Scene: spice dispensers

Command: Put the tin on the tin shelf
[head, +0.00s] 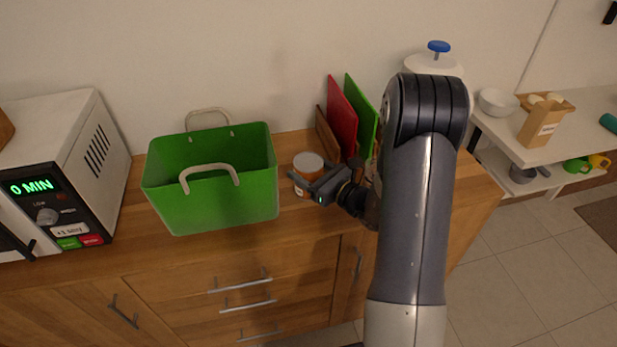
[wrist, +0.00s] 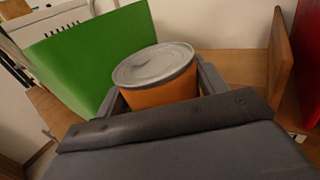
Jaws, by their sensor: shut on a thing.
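The tin (head: 307,164) is a short can with an orange side and a pale grey lid, just right of the green basket on the wooden counter. My gripper (head: 309,184) is shut on it. In the wrist view the tin (wrist: 157,76) stands between the two fingers of my gripper (wrist: 160,92), lid up and slightly tilted in the picture. Its lower part is hidden by my gripper, and I cannot tell whether it touches the counter. I cannot make out a shelf marked for tins.
A green basket (head: 222,205) with pale handles stands close on the left. Upright red (head: 342,118) and green (head: 362,112) boards and a brown board (head: 327,135) stand behind on the right. A microwave (head: 60,170) is at far left. A white shelf unit (head: 560,145) is at right.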

